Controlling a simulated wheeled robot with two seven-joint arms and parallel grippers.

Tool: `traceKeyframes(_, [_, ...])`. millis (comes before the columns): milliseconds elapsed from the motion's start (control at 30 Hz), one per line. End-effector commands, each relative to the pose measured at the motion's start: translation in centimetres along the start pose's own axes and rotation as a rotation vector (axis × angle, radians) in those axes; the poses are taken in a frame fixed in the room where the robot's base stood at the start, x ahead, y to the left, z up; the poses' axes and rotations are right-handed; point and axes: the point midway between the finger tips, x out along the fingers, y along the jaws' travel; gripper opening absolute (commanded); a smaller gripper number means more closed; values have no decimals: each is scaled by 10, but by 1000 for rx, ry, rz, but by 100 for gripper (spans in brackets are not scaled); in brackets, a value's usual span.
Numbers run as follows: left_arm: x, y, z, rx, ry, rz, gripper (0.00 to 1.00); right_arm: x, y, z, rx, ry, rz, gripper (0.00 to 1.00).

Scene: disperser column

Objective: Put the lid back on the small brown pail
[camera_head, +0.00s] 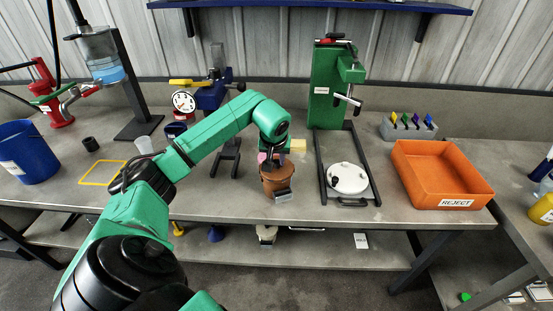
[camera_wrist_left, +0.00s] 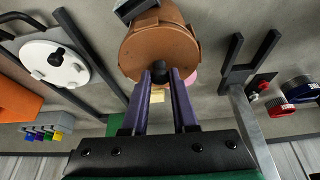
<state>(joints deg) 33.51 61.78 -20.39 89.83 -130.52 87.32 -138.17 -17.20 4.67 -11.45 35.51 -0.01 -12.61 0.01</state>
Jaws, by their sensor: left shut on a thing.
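The small brown pail (camera_head: 275,183) stands near the front edge of the bench, with a grey piece on its front. My left gripper (camera_head: 271,163) is directly above it, pointing down. In the left wrist view, the brown lid (camera_wrist_left: 158,45) shows as a round disc with tabs at its rim. The purple fingers of my left gripper (camera_wrist_left: 160,76) are shut on the lid's black knob (camera_wrist_left: 160,70). The lid is over the pail's mouth; I cannot tell whether it is seated or slightly above. My right gripper is not in view.
A green disperser (camera_head: 328,90) stands behind right, with a white lid (camera_head: 347,178) on its frame. An orange reject bin (camera_head: 440,172) is further right. A blue stand (camera_head: 212,95) is behind left, and a pale yellow block (camera_head: 298,146) lies behind the pail.

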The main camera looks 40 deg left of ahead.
Motion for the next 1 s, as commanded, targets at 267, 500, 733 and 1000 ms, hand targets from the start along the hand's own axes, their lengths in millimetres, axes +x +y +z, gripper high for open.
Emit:
traceKeyframes(267, [1, 0, 0, 0, 0, 0, 0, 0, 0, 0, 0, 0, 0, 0])
traceKeyframes(500, [0, 0, -1, 0, 3, 0, 0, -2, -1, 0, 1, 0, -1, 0])
traceKeyframes(733, [1, 0, 0, 0, 2, 0, 0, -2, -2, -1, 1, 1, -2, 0])
traceKeyframes(1000, [1, 0, 0, 0, 1, 0, 62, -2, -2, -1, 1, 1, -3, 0])
